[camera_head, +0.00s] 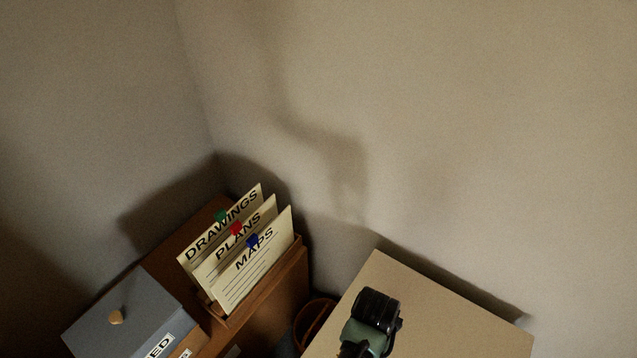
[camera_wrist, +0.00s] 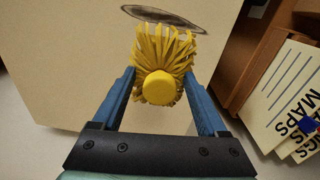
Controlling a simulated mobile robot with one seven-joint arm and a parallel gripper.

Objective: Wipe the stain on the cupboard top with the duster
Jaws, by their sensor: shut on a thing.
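The duster (camera_wrist: 158,87) has a round yellow knob and yellow strips fanned around it. My gripper (camera_wrist: 160,80) is shut on it, one blue finger on each side. The stain (camera_wrist: 160,14) is a dark grey flat oval on the pale cupboard top (camera_wrist: 60,65), just beyond the duster's far strips in the wrist view. The strips overlap its near edge in the picture; whether they touch it I cannot tell. In the head view the cupboard top (camera_head: 440,315) is at the lower right, partly behind my arm; stain and duster do not show there.
Left of the cupboard top in the head view is a brown unit with a file rack (camera_head: 255,290) of labelled cards (camera_head: 245,250). A grey box (camera_head: 130,310) with a knob stands nearer. An orange-brown round container (camera_head: 312,318) sits in the gap. Walls close the back.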

